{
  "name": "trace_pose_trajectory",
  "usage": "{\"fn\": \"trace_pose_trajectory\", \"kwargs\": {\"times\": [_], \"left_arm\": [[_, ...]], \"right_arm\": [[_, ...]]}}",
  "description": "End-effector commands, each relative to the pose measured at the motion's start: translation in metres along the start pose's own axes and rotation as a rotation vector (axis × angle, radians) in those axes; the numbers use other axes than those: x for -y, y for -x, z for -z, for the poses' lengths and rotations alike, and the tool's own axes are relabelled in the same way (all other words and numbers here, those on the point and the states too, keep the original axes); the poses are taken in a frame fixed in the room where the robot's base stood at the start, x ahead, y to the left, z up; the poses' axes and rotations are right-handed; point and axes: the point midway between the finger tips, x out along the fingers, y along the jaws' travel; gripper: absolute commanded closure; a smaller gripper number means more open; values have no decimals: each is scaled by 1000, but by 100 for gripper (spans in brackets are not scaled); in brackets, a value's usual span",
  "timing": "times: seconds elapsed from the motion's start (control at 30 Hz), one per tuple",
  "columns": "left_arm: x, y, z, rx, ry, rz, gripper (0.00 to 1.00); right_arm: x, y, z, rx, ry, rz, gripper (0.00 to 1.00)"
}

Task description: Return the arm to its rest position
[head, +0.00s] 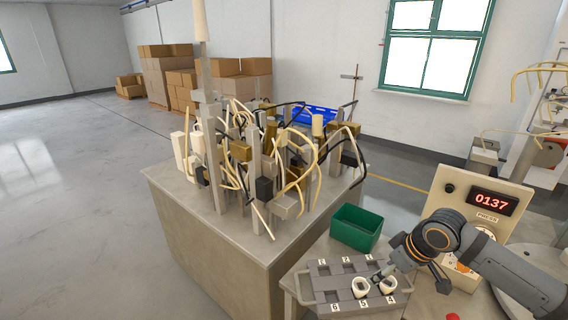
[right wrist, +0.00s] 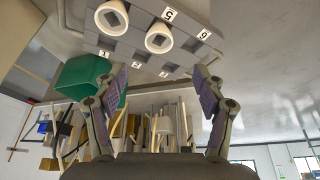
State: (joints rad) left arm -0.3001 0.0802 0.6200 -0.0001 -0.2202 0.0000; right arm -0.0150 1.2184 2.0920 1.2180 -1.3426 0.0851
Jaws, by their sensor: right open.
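My right arm (head: 500,268) comes in from the right in the head view and ends above the grey numbered tray (head: 328,296). My right gripper (right wrist: 160,80) is open, with its two fingers well apart and nothing between them. Two white round pieces with square holes sit in the tray's front row by labels 5 and 4: the left one (head: 361,288) and the right one (head: 387,285). Both also show in the right wrist view, beyond the fingertips. My left gripper is not in view.
A green bin (head: 355,228) stands behind the tray. A panel with a red display reading 0137 (head: 490,202) stands close to my right arm. A metal bench (head: 215,240) to the left carries a dense clutter of posts and cables. Stacked boxes (head: 168,75) stand far back.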

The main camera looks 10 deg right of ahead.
Motion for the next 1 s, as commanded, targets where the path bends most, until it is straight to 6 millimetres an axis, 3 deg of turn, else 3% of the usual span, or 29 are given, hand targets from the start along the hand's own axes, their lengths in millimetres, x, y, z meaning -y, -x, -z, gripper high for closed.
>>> {"fn": "trace_pose_trajectory", "kwargs": {"times": [0.07, 0.23, 0.4, 0.8, 1.0], "left_arm": [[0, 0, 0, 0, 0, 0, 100], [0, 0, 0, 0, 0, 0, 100], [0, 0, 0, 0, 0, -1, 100], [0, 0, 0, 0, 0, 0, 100], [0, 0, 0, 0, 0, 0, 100]], "right_arm": [[15, -18, -10, 5, 8, 14, 30], [78, -74, -51, 6, 11, 8, 30], [119, -93, -84, 8, -59, -51, 30], [154, -82, -148, 97, -304, -206, 30], [140, -158, -167, 127, -300, -204, 30]]}}
